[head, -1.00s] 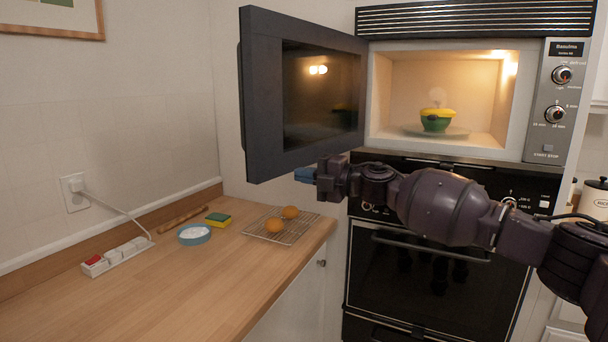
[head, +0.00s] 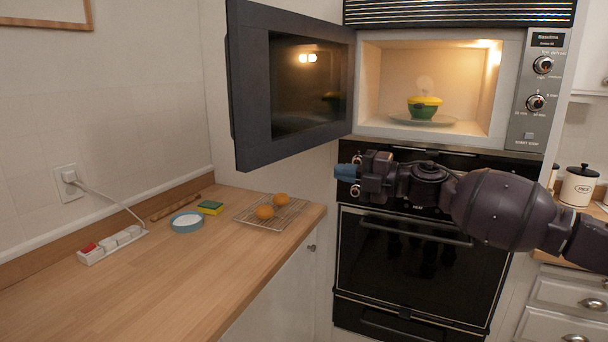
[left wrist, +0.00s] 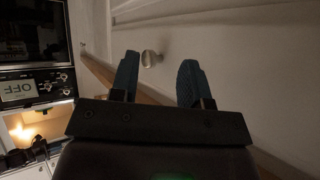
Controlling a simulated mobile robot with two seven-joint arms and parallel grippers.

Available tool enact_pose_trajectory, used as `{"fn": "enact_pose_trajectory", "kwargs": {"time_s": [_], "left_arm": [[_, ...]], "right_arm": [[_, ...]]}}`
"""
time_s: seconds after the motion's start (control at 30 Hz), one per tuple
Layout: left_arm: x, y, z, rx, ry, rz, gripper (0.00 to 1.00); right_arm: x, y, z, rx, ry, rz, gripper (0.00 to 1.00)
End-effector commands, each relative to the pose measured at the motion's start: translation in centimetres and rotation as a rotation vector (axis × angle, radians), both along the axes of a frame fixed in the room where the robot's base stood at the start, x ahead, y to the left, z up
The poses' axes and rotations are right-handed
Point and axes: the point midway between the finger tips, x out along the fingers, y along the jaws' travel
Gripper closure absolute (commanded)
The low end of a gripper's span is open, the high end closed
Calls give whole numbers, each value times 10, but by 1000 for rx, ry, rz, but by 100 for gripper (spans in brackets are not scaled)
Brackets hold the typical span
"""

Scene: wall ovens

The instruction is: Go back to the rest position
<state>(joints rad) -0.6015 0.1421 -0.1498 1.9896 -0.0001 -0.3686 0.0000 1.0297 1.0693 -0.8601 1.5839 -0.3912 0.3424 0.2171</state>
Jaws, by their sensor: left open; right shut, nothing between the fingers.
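My right gripper (head: 346,173) is in the middle of the head view, its arm coming in from the right, below the open microwave door (head: 290,85) and in front of the oven panel. Its blue fingers are shut and nothing shows between them. In the left wrist view my left gripper (left wrist: 158,82) has its two blue fingers spread apart and empty, in front of a pale cabinet face with a round knob (left wrist: 150,58). My left arm is not in the head view. A green and yellow bowl (head: 424,107) stands on the plate inside the lit microwave (head: 385,70).
The microwave door stands open to the left. The wooden counter (head: 150,270) holds a wire rack (head: 283,222) with two round orange-brown items, a blue dish (head: 187,222), a sponge (head: 210,207) and a power strip (head: 112,246). The counter's front part is clear.

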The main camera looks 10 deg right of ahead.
Motion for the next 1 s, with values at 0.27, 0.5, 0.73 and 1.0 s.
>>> {"fn": "enact_pose_trajectory", "kwargs": {"time_s": [0.27, 0.5, 0.73, 1.0], "left_arm": [[2, 0, 1, 0, -5, -2, 57], [2, 0, 1, 1, -5, -2, 57], [2, 0, 1, 1, -4, -2, 57], [-2, 1, -1, 1, 4, 0, 57]], "right_arm": [[4, 13, 36, 115, -60, -122, 100], [-6, 32, 8, 282, 33, -190, 100], [-22, 36, -52, 435, 192, -270, 100], [-58, 22, -148, 633, 443, -416, 100]]}}
